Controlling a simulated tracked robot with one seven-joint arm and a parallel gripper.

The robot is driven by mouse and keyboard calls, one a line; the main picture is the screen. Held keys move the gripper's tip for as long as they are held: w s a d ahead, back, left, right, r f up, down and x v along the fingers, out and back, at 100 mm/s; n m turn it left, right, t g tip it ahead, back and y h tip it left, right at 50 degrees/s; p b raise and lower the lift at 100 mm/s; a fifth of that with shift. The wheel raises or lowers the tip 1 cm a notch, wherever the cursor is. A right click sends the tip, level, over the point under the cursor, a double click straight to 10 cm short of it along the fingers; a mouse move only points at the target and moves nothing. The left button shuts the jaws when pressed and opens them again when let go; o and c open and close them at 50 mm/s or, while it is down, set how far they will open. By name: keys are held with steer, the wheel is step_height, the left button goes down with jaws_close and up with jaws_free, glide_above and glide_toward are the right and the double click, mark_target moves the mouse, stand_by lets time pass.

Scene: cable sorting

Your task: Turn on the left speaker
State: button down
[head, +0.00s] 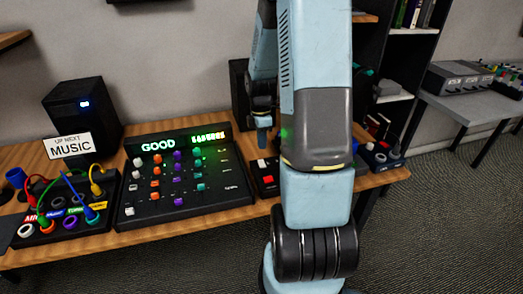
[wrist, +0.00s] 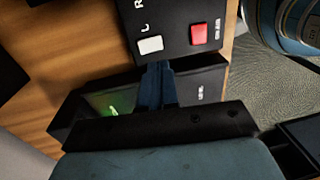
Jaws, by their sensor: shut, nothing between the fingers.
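The left speaker (head: 82,112) is a black box at the back left of the table with a small blue light glowing on its front. A small black switch box (head: 266,188) stands right of the mixer. In the wrist view its panel (wrist: 172,16) shows a white button (wrist: 150,44) beside the letter L and a red button (wrist: 199,33). My gripper (head: 264,150) is shut and empty, with its blue fingers over the box. In the wrist view the fingertips (wrist: 157,66) are just below the white button; I cannot tell whether they touch the panel.
A black mixer (head: 150,211) with coloured knobs and a lit "GOOD" display is left of the switch box. A cable box (head: 62,225) and an "UP NEXT MUSIC" sign (head: 69,146) are farther left. Another black speaker (head: 238,90) is partly hidden behind my arm.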

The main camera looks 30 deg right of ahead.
step_height(320, 180, up, 6)
steer(key=shift+s+r, duration=0.25)
steer(key=shift+s, duration=0.15)
steer(key=shift+a, duration=0.15)
stand_by(0.3)
steer(key=s+a+r+m+t, duration=0.1)
steer(key=s+a+r+m, duration=0.15)
steer(key=r, duration=0.25)
steer(key=s+a+r+m+t+h, duration=0.1)
steer(key=a+r+m, duration=0.1)
steer(key=a+r, duration=0.15)
steer(key=s+a+r+m+t, duration=0.1)
steer(key=s+a+r+m, duration=0.15)
steer(key=r, duration=0.35)
steer(key=s+a+r+m+t, duration=0.2)
steer(key=s+a+r+m, duration=0.1)
steer(key=s, duration=0.3)
steer(key=s+a+r+m+t, duration=0.1)
steer(key=s+a+r+m, duration=0.3)
steer(key=s+m, duration=0.1)
steer(key=shift+s+r+t+y, duration=0.3)
steer(key=shift+s+r+t, duration=0.1)
steer(key=shift+s, duration=0.2)
steer(key=shift+a, duration=0.1)
stand_by(0.4)
